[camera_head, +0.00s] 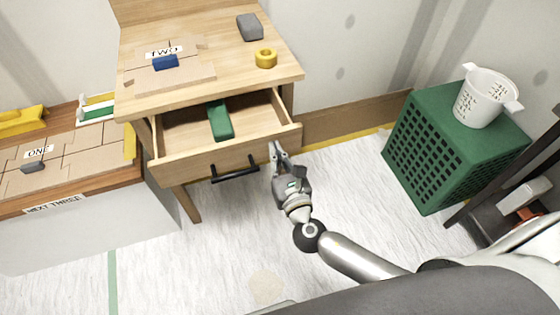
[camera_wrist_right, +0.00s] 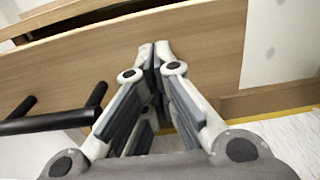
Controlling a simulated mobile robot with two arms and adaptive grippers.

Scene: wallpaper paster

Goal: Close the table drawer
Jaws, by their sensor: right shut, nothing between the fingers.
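The table drawer (camera_head: 220,156) stands pulled out of the wooden table (camera_head: 285,76), with a green block (camera_head: 219,121) lying inside it. Its black bar handle (camera_head: 235,170) is on the drawer front. My right gripper (camera_head: 276,146) is shut and empty at the right part of the drawer front, to the right of the handle. In the right wrist view the shut fingertips (camera_wrist_right: 154,46) point at the drawer front (camera_wrist_right: 205,50), and the handle (camera_wrist_right: 50,122) is at the left. I cannot tell whether the tips touch the wood. My left gripper is not in view.
On the tabletop are a blue block (camera_head: 165,62), a yellow ring (camera_head: 265,58) and a grey block (camera_head: 249,27). A green crate (camera_head: 440,155) with a white basket (camera_head: 482,98) stands at the right. A lower bench (camera_head: 100,165) is at the left. The floor before the drawer is clear.

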